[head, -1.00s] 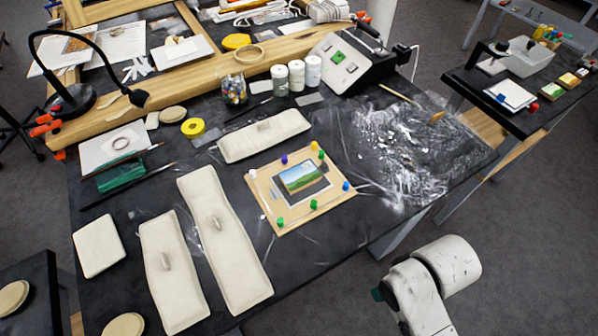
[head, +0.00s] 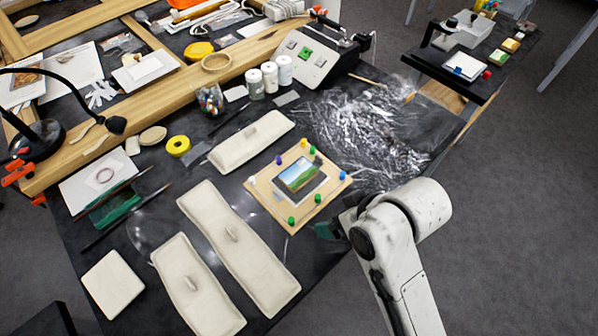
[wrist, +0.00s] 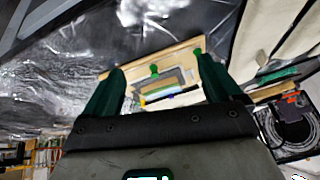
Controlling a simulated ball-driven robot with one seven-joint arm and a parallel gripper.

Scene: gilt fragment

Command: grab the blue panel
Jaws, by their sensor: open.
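The only panel with blue on it near me is a small landscape picture (head: 299,175), blue sky above green fields, in a dark and grey surround. It lies on a light wooden board (head: 267,206) with several coloured pegs around it. In the wrist view, the picture (wrist: 168,97) is partly hidden behind my gripper's body. My gripper (wrist: 160,68) is open and empty, its two green fingers apart with the board (wrist: 186,50) and a green peg beyond them. In the head view, only a dark green part of the gripper shows, just right of the board; its fingertips are not clear.
Cream padded cushions (head: 240,250) lie left of the board. White jars (head: 270,76) and a grey control box (head: 318,58) stand behind it. Crumpled clear film (head: 365,135) covers the table to the right. A second table (head: 425,62) stands at the back right.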

